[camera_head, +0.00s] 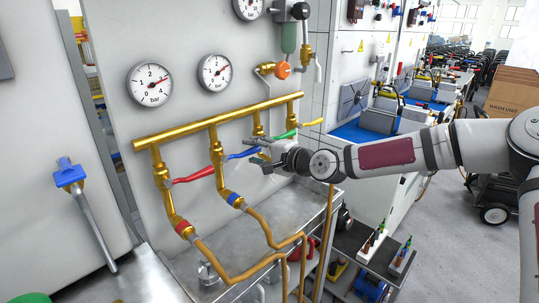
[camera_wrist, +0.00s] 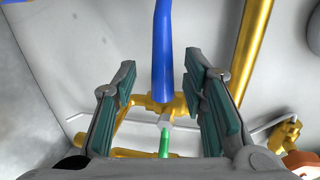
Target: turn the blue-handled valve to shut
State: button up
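The blue valve handle (camera_head: 243,154) sticks out to the right from the second brass branch under the horizontal pipe, slightly raised toward its right end. My gripper (camera_head: 262,156) is at the right end of this handle. In the wrist view the blue handle (camera_wrist: 162,45) runs down the middle, and my gripper (camera_wrist: 163,82) has its two green-padded fingers apart on either side of it. Gaps show between the handle and both pads. A brass valve body (camera_wrist: 158,104) and a green handle (camera_wrist: 164,144) show beyond. The handle's depth between the fingers is hard to tell.
A red handle (camera_head: 194,175) is left of the blue one; green (camera_head: 284,135) and yellow (camera_head: 312,122) handles are close on the right. The brass pipe (camera_head: 218,119) runs above. A metal tray (camera_head: 262,238) and lower pipes lie below.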

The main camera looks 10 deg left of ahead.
jog(key=v, duration=1.1)
